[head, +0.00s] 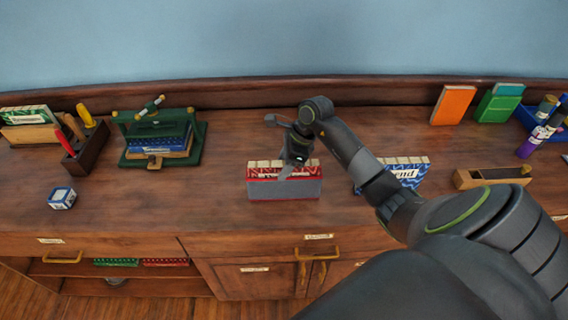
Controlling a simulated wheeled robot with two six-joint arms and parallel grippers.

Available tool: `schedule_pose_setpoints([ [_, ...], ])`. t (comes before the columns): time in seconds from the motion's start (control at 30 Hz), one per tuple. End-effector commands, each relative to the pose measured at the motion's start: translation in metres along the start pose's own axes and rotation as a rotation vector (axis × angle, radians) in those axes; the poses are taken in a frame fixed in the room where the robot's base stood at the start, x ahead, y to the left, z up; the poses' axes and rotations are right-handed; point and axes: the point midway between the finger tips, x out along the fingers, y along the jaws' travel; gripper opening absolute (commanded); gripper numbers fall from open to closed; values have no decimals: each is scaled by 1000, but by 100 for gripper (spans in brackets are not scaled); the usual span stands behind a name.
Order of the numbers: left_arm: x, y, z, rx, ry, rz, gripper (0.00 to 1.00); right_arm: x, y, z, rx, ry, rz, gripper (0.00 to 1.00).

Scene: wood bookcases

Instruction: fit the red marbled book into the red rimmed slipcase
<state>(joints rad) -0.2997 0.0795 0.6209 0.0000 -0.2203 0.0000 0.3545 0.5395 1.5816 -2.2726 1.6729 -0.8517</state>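The red rimmed slipcase (284,190) stands on the desk top near the middle, with a plain grey front and a red rim. The red marbled book (309,170) shows red and white above the slipcase's front, with a pale top edge. It looks upright in the slipcase, but how deep it sits is hidden. My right gripper (289,168) reaches down over the middle of the book and covers part of it and its label. I cannot tell whether its fingers touch or grip the book. My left gripper is out of view.
A blue patterned book (407,172) stands just right, partly behind my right arm. A green press (165,155) and a wooden tool holder (88,150) are left, with a blue-white cube (62,198). Orange (453,104) and green (497,107) books stand back right. Desk left of the slipcase is clear.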

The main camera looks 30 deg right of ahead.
Motion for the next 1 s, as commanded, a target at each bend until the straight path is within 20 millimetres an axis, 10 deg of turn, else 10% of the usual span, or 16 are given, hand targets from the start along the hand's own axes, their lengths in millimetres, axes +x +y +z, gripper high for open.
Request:
schedule_pose_setpoints([
  [0.37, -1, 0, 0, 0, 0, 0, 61, -7, -1, 0, -1, 1, -4, 49],
  [1.0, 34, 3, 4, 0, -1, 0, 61, -115, -1, 0, -1, 1, -4, 49],
])
